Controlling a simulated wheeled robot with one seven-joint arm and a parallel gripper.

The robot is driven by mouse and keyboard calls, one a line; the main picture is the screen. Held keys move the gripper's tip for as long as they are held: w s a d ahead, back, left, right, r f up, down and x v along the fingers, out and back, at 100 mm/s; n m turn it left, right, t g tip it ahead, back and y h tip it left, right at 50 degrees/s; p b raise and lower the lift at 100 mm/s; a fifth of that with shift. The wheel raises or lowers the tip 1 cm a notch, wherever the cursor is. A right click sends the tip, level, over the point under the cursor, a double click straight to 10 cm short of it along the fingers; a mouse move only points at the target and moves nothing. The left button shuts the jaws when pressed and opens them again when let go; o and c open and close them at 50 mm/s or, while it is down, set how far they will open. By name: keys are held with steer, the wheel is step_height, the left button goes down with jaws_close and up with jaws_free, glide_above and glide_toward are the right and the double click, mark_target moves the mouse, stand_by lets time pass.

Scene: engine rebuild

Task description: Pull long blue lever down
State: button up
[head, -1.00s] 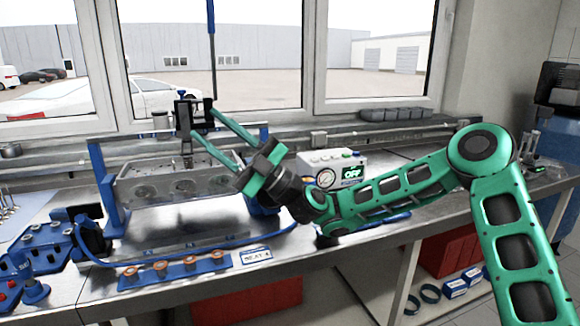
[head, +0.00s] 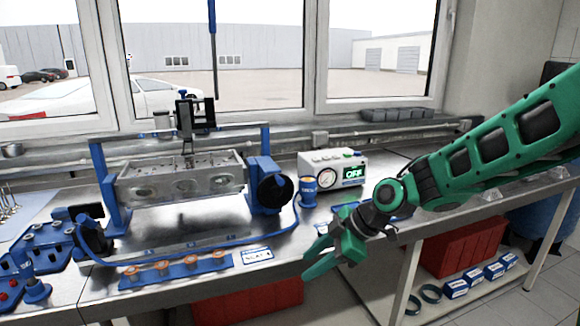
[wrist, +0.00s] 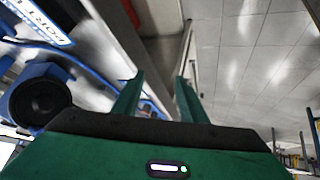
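The long blue lever (head: 212,50) is a thin upright bar in front of the middle window in the head view. Its top runs out of the picture, and its lower end is near a black fixture (head: 196,112) above the grey engine head (head: 180,182). My gripper (head: 312,262) is near the front edge of the bench, low and right of the lever, far from it. In the wrist view its two green fingers (wrist: 158,90) stand apart with nothing between them. The lever cannot be made out in the wrist view.
A blue stand (head: 262,190) with a black disc holds the engine head. A blue strip with copper-coloured parts (head: 175,272) lies in front. Red bins (head: 462,248) sit on the shelf below.

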steer(key=s+d+m+h, duration=0.2)
steer(key=d+m, duration=0.2)
steer(key=d, duration=0.4)
steer(key=s+d+m+h, duration=0.3)
steer(key=d, duration=0.6)
steer(key=s+d+r+m+g+h, duration=0.1)
steer(key=s+d+r+m+h, duration=0.1)
steer(key=s+d+m, duration=0.8)
steer(key=s+d, duration=0.3)
steer(key=d, duration=0.1)
steer(key=shift+s+d+m, duration=0.3)
steer(key=shift+d+m, duration=0.05)
steer(key=shift+m, duration=0.05)
steer(key=s+d+m, duration=0.1)
steer(key=s+m, duration=0.1)
steer(key=s, duration=0.1)
steer(key=s+d+m+g, duration=0.1)
steer(key=s+m, duration=0.1)
steer(key=s, duration=0.1)
steer(key=s+d+m, duration=0.1)
steer(key=s+m, duration=0.1)
steer(key=s, duration=0.1)
steer(key=shift+s+d+r, duration=0.15)
steer(key=shift+d+r, duration=0.05)
steer(key=shift+d, duration=0.05)
steer(key=c, duration=0.4)
steer(key=shift+s+g, duration=0.2)
steer(key=shift+g, duration=0.1)
jaws_close()
steer(key=shift+s+d, duration=0.1)
